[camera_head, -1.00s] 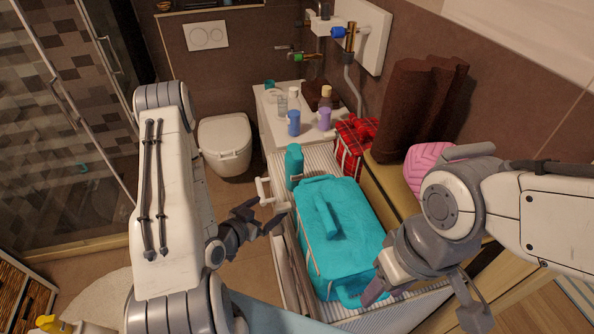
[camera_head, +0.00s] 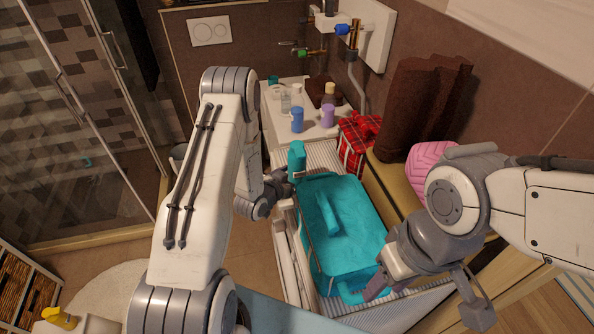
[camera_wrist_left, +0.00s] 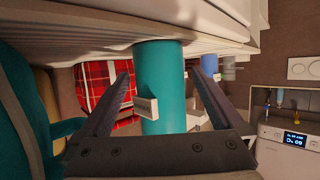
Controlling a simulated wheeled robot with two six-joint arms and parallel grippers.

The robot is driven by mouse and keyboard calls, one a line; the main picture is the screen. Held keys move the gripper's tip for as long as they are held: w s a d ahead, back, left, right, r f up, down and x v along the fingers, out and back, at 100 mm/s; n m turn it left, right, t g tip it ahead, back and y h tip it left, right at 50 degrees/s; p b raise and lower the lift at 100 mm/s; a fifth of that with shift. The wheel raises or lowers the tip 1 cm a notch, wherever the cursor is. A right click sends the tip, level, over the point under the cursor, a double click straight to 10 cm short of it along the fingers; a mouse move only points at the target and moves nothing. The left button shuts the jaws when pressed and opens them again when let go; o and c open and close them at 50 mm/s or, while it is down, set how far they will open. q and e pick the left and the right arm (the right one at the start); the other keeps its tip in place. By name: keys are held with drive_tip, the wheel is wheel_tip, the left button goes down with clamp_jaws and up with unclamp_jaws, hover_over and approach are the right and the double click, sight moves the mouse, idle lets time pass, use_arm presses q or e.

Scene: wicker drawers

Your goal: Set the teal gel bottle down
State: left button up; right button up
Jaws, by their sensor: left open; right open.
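The teal gel bottle (camera_head: 297,160) stands upright in the open drawer with a striped lining (camera_head: 322,152), behind the teal cloth-covered basket (camera_head: 345,225). My left gripper (camera_head: 286,180) is open at the bottle's left side. In the left wrist view the bottle (camera_wrist_left: 165,85) shows large between the two spread fingers of the left gripper (camera_wrist_left: 163,90); contact cannot be made out. My right gripper (camera_head: 424,298) is open and empty over the drawer's front right, beside the teal basket.
A white counter (camera_head: 272,112) behind the drawer holds a blue bottle (camera_head: 297,119), a purple bottle (camera_head: 327,116) and other toiletries. A red plaid bundle (camera_head: 358,140) is close to the bottle's right. Brown rolled towels (camera_head: 415,105) and a pink item (camera_head: 430,160) stand further right.

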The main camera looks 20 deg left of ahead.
use_arm(q)
drive_tip(key=shift+w+d+f, duration=0.1)
drive_tip(key=shift+w+f, duration=0.15)
drive_tip(key=shift+w, duration=0.35)
drive_tip(key=c, duration=1.3)
clamp_jaws()
drive_tip(key=shift+r, duration=0.15)
